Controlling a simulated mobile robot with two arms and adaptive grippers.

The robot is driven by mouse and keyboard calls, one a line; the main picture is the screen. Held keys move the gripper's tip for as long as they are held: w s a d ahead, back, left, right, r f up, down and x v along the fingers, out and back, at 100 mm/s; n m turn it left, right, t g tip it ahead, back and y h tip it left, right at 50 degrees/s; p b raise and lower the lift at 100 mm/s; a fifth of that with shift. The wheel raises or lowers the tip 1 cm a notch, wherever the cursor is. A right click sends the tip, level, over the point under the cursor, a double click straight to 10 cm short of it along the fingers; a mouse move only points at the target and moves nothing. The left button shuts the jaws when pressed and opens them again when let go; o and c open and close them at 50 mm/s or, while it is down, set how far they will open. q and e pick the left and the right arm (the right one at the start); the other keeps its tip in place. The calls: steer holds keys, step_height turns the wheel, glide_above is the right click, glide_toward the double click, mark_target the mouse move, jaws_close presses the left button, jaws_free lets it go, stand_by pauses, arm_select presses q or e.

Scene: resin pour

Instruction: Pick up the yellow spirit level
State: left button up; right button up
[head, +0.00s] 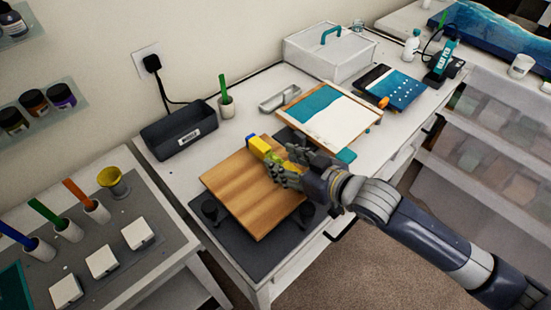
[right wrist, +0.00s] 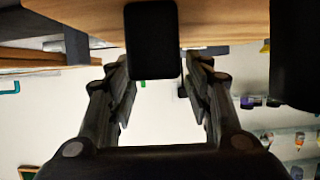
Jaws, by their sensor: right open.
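The yellow spirit level (head: 259,145) lies on the wooden board (head: 236,190) near its far edge in the head view. Its right part is hidden behind my right gripper. My right gripper (head: 272,168) is open, with its fingers at the level; I cannot tell whether they touch it. In the right wrist view the open fingers (right wrist: 160,95) spread on both sides of a dark rounded block, which I cannot identify for sure. The board fills the top of that view. My left gripper is not in view.
The board rests above a dark mat (head: 230,238) with black knobbed supports (head: 210,211). A dark bin (head: 180,131) and a cup with a green stick (head: 226,107) are at the back left.

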mark_target(279, 159)
steer(key=p+x, duration=0.1)
steer(key=x, duration=0.3)
jaws_close()
